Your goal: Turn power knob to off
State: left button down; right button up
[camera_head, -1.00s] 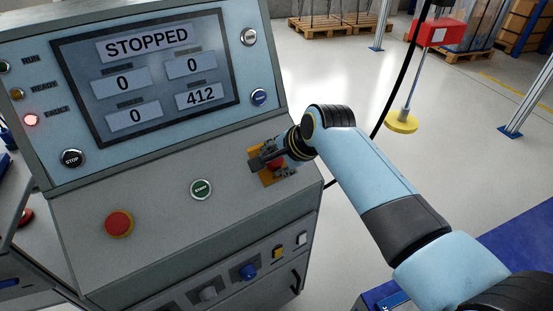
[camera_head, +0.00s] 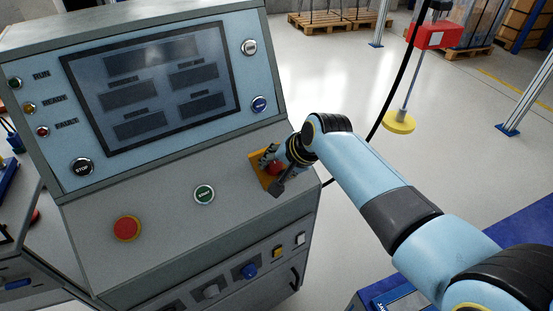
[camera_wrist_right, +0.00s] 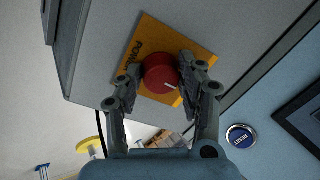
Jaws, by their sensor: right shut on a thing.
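The power knob (camera_wrist_right: 160,74) is round and red with a white mark, on a yellow plate (camera_wrist_right: 140,40) with partly covered lettering. In the head view the knob (camera_head: 275,169) shows only partly behind my right gripper (camera_head: 273,170), on the yellow plate at the console's right side. In the right wrist view my right gripper (camera_wrist_right: 160,78) has one finger on each side of the knob and is shut on it. The console screen (camera_head: 155,85) is dark, with blank boxes. The run, ready and fault lamps look unlit. My left gripper is not in view.
A red mushroom button (camera_head: 127,228) and a green start button (camera_head: 204,194) sit left of the knob on the sloped panel. A black stop button (camera_head: 81,167) is below the lamps. A hanging black cable (camera_head: 395,90) runs behind my right arm.

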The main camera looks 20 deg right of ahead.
jog(key=n+p, duration=0.1)
jog(key=n, duration=0.2)
jog(key=shift+n, duration=0.3)
jog(key=shift+d+n+g+p, duration=0.1)
jog(key=shift+n+g+p, duration=0.35)
jog(key=shift+n, duration=0.85)
jog(key=o, duration=1.1)
jog(key=shift+o, duration=0.2)
jog(key=v, duration=1.2)
jog(key=shift+s, duration=0.15)
jog(key=shift+f, duration=0.15)
